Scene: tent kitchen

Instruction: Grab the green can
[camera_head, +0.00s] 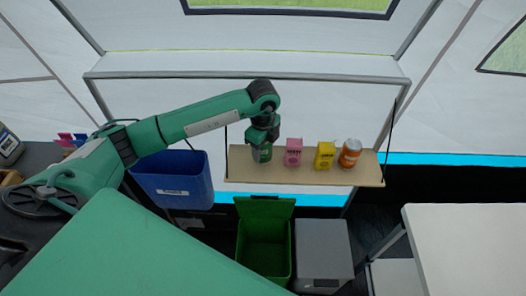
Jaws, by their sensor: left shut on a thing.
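The green can (262,154) stands on the left part of a hanging wooden shelf (305,178). My left gripper (262,143) reaches down to it from above and is shut on it. The gripper covers the can's upper part. The can appears upright at the level of the shelf; I cannot tell whether its base touches the board. My right gripper is not in view.
To the can's right on the shelf stand a pink carton (293,151), a yellow carton (325,155) and an orange can (349,153). Below are a blue bin (180,188), an open green bin (264,250) and a grey box (323,249). A white table (470,245) stands at right.

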